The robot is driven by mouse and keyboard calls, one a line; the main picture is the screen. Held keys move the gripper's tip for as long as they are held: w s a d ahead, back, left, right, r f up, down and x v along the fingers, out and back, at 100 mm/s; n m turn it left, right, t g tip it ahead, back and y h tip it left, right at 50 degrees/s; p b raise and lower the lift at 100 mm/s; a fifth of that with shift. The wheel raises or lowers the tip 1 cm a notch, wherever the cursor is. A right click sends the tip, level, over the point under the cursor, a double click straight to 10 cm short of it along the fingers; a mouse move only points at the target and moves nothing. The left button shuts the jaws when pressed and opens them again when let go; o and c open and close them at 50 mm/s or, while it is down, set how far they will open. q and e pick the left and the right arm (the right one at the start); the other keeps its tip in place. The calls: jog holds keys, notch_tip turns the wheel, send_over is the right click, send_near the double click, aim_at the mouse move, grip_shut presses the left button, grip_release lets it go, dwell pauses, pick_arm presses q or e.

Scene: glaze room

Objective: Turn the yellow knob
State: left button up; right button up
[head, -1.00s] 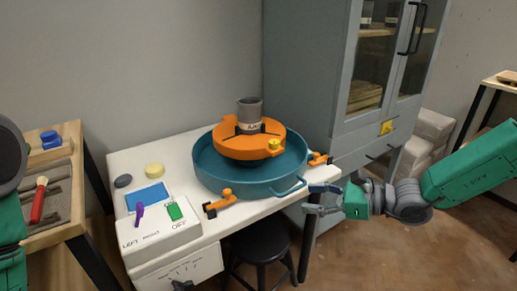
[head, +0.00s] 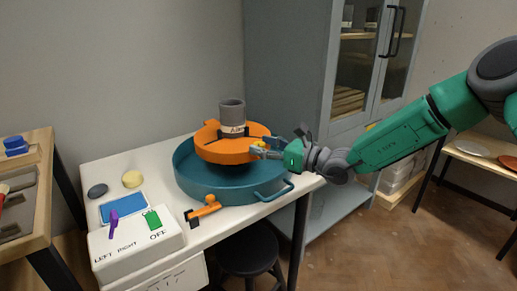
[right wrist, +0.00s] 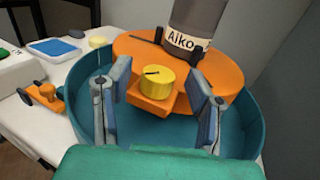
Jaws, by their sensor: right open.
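The yellow knob (right wrist: 152,80) is a short cylinder with a dark mark on top, on an orange tab at the edge of the round orange disc (right wrist: 225,72). In the head view the disc (head: 222,155) sits above a teal basin (head: 225,190), and the knob is mostly hidden by my right gripper (head: 268,147). In the right wrist view my right gripper (right wrist: 158,76) is open, with one finger on each side of the knob and gaps between. My left gripper is out of view.
A grey cup labelled "Aiko" (right wrist: 196,22) stands on the disc. A control box (head: 140,245) with purple and green switches and an orange clamp (head: 203,209) are on the white table. A grey cabinet (head: 285,80) stands behind; a black stool (head: 248,252) stands below.

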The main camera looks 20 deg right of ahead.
jog(key=shift+w+a, duration=0.5)
grip_shut()
jog(key=shift+d, duration=0.1)
